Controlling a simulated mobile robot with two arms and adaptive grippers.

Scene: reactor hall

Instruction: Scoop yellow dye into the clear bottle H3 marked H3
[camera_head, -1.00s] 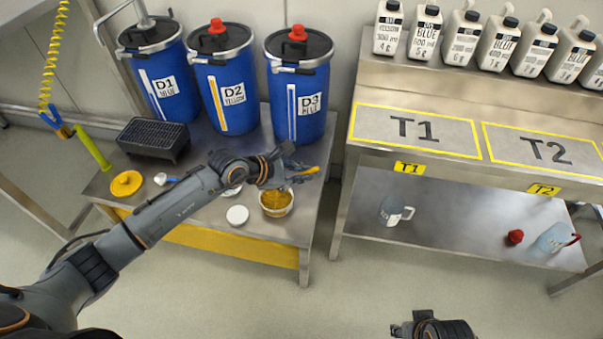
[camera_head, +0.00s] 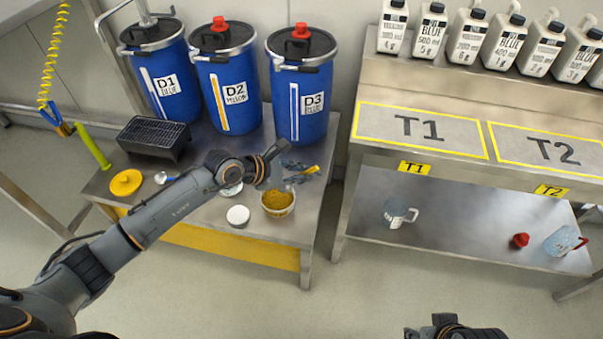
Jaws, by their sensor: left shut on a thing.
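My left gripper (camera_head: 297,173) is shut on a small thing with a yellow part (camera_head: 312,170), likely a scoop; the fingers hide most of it. Clear bottles are on the lower shelf at the right: one (camera_head: 398,213) below T1, another (camera_head: 563,241) with a red part at the far right. I cannot read an H3 mark on either. My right gripper (camera_head: 440,327) is at the bottom edge, partly cut off; its jaws are unclear.
Blue drums D1 (camera_head: 160,75), D2 (camera_head: 226,85) and D3 (camera_head: 300,105) stand behind my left gripper. A white lid (camera_head: 238,216), a yellow lid (camera_head: 126,182) and a black rack (camera_head: 153,139) are on the table. A red cap (camera_head: 520,240) lies on the lower shelf. Bottles line the upper shelf.

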